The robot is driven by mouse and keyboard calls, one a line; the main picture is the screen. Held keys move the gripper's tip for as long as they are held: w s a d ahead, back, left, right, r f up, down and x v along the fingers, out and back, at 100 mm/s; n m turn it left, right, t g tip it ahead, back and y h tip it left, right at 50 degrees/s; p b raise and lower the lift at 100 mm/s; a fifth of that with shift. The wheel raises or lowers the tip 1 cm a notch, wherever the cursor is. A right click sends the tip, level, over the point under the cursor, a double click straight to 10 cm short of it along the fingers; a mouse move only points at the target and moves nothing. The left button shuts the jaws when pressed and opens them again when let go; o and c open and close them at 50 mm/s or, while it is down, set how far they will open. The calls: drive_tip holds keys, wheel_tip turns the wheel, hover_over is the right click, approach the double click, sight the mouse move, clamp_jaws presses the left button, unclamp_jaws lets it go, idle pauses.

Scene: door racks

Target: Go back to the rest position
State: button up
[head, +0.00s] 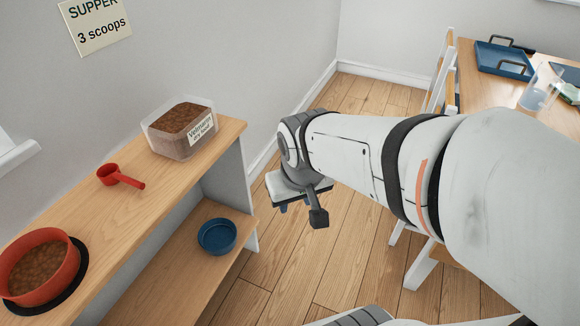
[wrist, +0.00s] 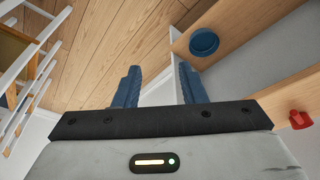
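My gripper (wrist: 157,88) is open and empty in the wrist view, its two blue fingers apart with floor and the shelf's side between them. In the head view my arm reaches in from the right, and the gripper end hangs over the wooden floor, right of the shelf unit (head: 215,150). The fingers are mostly hidden there under the wrist. The gripper touches nothing that I can see.
On the shelf top are a red bowl of kibble (head: 70,262), a red scoop (head: 118,177) and a labelled kibble tub (head: 165,145). A blue bowl (head: 217,236) sits on the lower shelf. A table (head: 490,90) and white chair (head: 432,100) stand right. Floor between is clear.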

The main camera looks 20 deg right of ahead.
drive_tip(key=s, duration=0.1)
drive_tip(key=s+d, duration=0.1)
drive_tip(key=s+g, duration=0.1)
drive_tip(key=shift+s+d+r+m, duration=0.1)
drive_tip(key=shift+d+r+m, duration=0.15)
drive_tip(key=shift+d+m, duration=0.15)
